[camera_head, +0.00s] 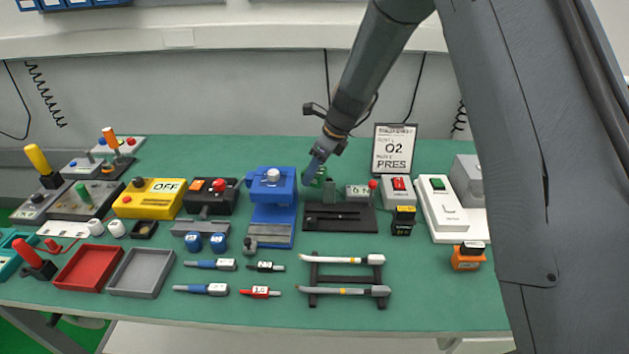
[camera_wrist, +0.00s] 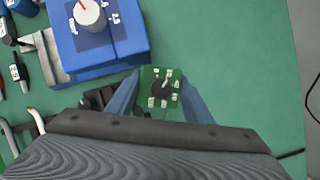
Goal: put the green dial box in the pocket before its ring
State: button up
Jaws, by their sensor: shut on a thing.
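The green dial box (camera_wrist: 160,88) shows in the wrist view, with a black round dial and white marks on its top. My gripper (camera_wrist: 160,97) has its two blue fingers on either side of it and is shut on it. In the head view the green box (camera_head: 319,177) is partly hidden behind my gripper (camera_head: 315,169), just right of the blue device. A black slotted base (camera_head: 340,219) lies in front of it to the right. I cannot tell which pocket or ring belongs to the box.
The blue device (camera_head: 273,188) with a white dial stands close left of my gripper; it also shows in the wrist view (camera_wrist: 120,40). A sign (camera_head: 394,149) stands at the back right. Green mat is clear behind.

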aim_at(314, 182)
jog(key=shift+f+p, duration=0.5)
jog(key=shift+f, duration=1.65)
jog(key=shift+f, duration=0.1)
jog(key=o, duration=1.2)
jog(key=shift+f, duration=0.1)
jog(key=b+v, duration=0.3)
jog(key=v, duration=0.9)
jog(key=shift+s, duration=0.1)
